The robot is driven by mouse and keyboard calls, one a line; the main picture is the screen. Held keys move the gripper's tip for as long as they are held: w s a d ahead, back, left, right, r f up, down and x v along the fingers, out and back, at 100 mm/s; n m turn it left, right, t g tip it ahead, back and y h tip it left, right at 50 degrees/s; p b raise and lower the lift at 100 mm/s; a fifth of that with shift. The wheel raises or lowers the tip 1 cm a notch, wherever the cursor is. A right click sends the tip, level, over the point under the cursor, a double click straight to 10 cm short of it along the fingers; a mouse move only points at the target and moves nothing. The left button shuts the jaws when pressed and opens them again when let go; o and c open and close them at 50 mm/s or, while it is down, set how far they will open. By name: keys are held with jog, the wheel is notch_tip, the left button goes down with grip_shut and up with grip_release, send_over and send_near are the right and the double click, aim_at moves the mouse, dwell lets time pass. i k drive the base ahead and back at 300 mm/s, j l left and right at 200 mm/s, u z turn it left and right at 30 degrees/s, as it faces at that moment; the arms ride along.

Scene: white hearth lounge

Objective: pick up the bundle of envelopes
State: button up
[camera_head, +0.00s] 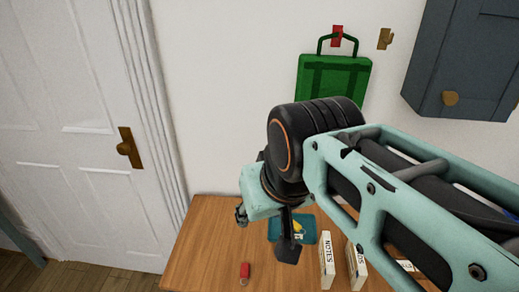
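I cannot make out a bundle of envelopes for certain. A small white item with dark marks (405,265) shows at the table's right, partly hidden by my arm, and I cannot tell what it is. My gripper (265,234) hangs over the back of the wooden table (205,250). Its dark fingers are spread apart, with nothing visible between them. One finger is in front of the teal tray's left side.
The teal tray (309,236) holds something yellow. Right of it stand a white box marked NOTES (327,262) and another white box (356,266). A red object (244,270) lies near the front. A green bag (333,80) hangs above, left of a grey cabinet (455,60).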

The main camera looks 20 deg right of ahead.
aim_at(328, 274)
jog(key=l+z, duration=0.15)
jog(key=z, duration=0.25)
jog(key=l+z, duration=0.15)
jog(key=z, duration=0.3)
jog(key=k+l, duration=0.05)
